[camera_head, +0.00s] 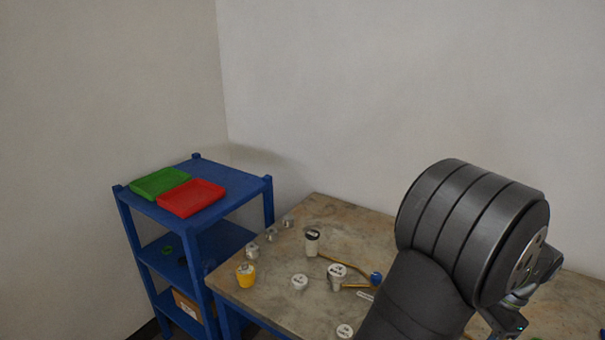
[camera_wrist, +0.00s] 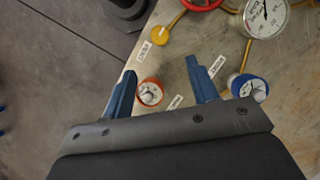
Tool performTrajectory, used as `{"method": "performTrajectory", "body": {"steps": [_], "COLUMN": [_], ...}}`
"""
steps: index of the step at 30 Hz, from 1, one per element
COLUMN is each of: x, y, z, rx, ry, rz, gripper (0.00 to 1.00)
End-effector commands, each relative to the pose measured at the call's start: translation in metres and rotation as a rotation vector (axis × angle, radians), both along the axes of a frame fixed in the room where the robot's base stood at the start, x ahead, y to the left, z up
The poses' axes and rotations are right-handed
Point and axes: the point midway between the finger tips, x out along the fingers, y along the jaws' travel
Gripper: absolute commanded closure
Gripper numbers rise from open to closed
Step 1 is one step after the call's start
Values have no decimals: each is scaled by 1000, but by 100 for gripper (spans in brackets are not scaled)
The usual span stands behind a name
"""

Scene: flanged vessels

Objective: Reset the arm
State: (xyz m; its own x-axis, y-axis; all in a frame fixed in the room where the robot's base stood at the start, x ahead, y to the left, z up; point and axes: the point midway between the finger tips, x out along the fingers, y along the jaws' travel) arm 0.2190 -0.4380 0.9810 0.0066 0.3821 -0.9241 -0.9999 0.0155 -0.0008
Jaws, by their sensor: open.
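My gripper (camera_wrist: 160,66) shows in the wrist view as two blue fingers set wide apart, with nothing held between them. An orange-rimmed round vessel (camera_wrist: 150,93) lies in the picture between the fingers, near the left one; I cannot tell the height gap between it and them. A blue-rimmed vessel (camera_wrist: 248,88) is to the right of the right finger. In the head view my dark arm fills the right side, bent over the table, and the fingers are hidden.
The table (camera_head: 338,214) bears a yellow vessel (camera_head: 245,275), several white vessels and brass pipes. A blue shelf (camera_head: 200,223) at left holds a green tray (camera_head: 160,183) and a red tray (camera_head: 191,198). A dial gauge (camera_wrist: 265,18) and a yellow cap (camera_wrist: 158,35) lie beyond the fingers.

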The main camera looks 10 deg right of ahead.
Motion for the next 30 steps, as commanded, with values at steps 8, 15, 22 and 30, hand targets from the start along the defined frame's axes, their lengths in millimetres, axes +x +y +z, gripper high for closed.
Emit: {"method": "performTrajectory", "body": {"steps": [8, 15, 22, 30], "x": [-1, 0, 0, 0], "y": [-12, 7, 25, 46], "z": [30, -15, -59, -109], "rx": [5, 4, 4, 5], "ry": [2, 2, 3, 3], "rz": [0, 1, 1, 0], "gripper": [46, 46, 46, 46]}}
